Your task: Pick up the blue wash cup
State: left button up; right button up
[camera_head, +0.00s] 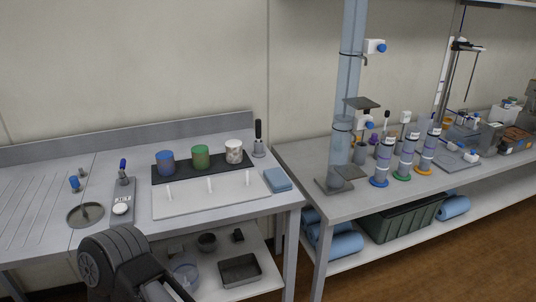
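The blue wash cup (165,162) stands upright on a dark mat (182,174) at the back of the left bench. A green cup (200,157) and a white speckled cup (234,151) stand in a row to its right on the same mat. Nothing is touching the blue cup. A dark rounded part of my own body shows at the bottom left, in front of the bench. I make out no fingertips of either gripper in this view.
A white board (230,200) with three short pegs lies in front of the cups. A blue folded cloth (278,180) lies to its right. The right bench (345,205) holds tall cylinders.

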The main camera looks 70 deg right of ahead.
aim_at(165, 160)
jog(key=z, duration=2.7)
